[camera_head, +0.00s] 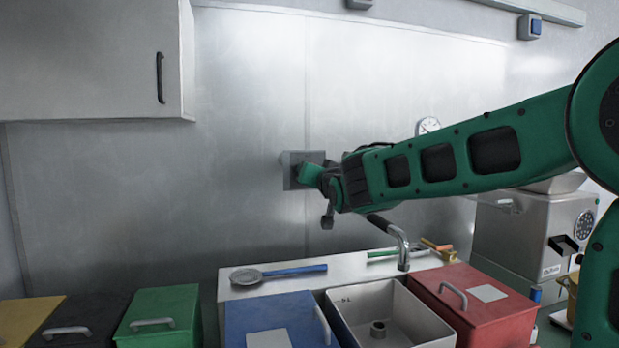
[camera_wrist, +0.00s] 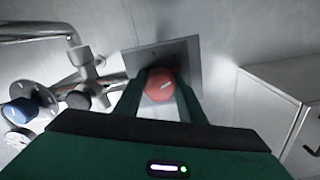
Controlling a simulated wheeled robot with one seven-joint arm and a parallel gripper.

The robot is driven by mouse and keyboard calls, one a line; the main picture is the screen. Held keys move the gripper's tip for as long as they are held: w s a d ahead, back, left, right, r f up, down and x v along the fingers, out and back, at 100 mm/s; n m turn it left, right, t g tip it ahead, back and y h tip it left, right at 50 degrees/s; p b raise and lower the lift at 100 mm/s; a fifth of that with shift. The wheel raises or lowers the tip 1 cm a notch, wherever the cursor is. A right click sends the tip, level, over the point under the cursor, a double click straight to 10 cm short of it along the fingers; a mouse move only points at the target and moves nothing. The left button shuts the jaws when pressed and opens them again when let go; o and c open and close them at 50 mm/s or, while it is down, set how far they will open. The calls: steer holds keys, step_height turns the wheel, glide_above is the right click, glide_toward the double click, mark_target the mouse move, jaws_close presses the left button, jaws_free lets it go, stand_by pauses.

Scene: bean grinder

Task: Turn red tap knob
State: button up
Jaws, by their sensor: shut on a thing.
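The red tap knob (camera_wrist: 160,85) is round with a light mark on its face. It sits on a square grey wall plate (camera_wrist: 190,60), which also shows on the steel wall in the head view (camera_head: 291,170). My gripper (camera_wrist: 160,82) is shut on the red knob, with one green finger on each side of it. In the head view my gripper (camera_head: 308,174) reaches the plate from the right and hides the knob.
A faucet with pipes and a blue knob (camera_wrist: 20,111) is left of the plate in the wrist view. A white cabinet (camera_head: 85,60) hangs upper left. Below are a sink (camera_head: 385,318), a red bin (camera_head: 475,298), a blue bin (camera_head: 270,320) and a strainer (camera_head: 245,276).

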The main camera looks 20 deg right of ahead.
steer(key=shift+f+n, duration=0.2)
steer(key=shift+n, duration=0.95)
steer(key=shift+f+n, duration=0.2)
steer(key=shift+n, duration=0.95)
steer(key=o, duration=1)
steer(key=shift+o, duration=0.2)
steer(key=shift+r, duration=0.2)
steer(key=s, duration=1)
steer(key=shift+s, duration=0.3)
